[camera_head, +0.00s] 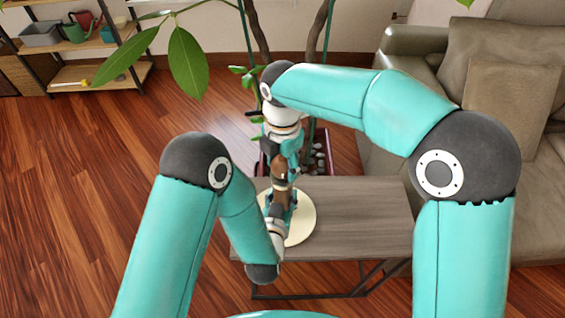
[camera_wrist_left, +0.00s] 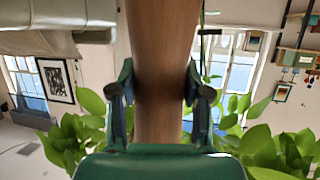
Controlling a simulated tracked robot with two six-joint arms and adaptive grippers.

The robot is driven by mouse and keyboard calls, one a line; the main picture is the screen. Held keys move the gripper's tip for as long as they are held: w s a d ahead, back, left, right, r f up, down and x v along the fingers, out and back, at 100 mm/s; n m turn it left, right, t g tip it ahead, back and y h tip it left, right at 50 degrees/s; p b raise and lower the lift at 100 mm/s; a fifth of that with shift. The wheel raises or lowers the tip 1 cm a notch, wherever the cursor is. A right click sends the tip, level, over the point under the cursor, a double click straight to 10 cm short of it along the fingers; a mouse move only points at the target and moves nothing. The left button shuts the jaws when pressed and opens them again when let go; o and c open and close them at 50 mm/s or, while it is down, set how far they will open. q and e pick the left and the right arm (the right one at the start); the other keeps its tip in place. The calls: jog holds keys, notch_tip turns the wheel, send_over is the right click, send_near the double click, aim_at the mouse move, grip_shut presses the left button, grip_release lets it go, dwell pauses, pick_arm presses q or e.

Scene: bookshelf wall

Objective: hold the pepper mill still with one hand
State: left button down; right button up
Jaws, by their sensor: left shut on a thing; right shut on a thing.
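The brown wooden pepper mill (camera_head: 279,170) stands over the cream round mat on the low table, mostly hidden by my two grippers. My right gripper (camera_head: 284,153) comes down from above and is shut on its upper part. My left gripper (camera_head: 281,194) is shut on it lower down, from the near side. In the left wrist view the mill's shaft (camera_wrist_left: 160,50) runs between the two dark fingers of my left gripper. The mill's base is hidden, so I cannot tell whether it touches the mat.
The grey wooden table (camera_head: 365,215) is bare to the right of the round mat (camera_head: 304,226). A potted plant (camera_head: 320,160) stands just behind the table. A sofa (camera_head: 500,65) is at right, and a shelf (camera_head: 95,75) with watering cans is at far left.

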jog(key=shift+c, duration=0.9)
jog(key=shift+m, duration=0.3)
jog(key=m, duration=1.7)
jog(key=shift+m, duration=0.3)
jog(key=m, duration=0.5)
jog(key=shift+m, duration=0.3)
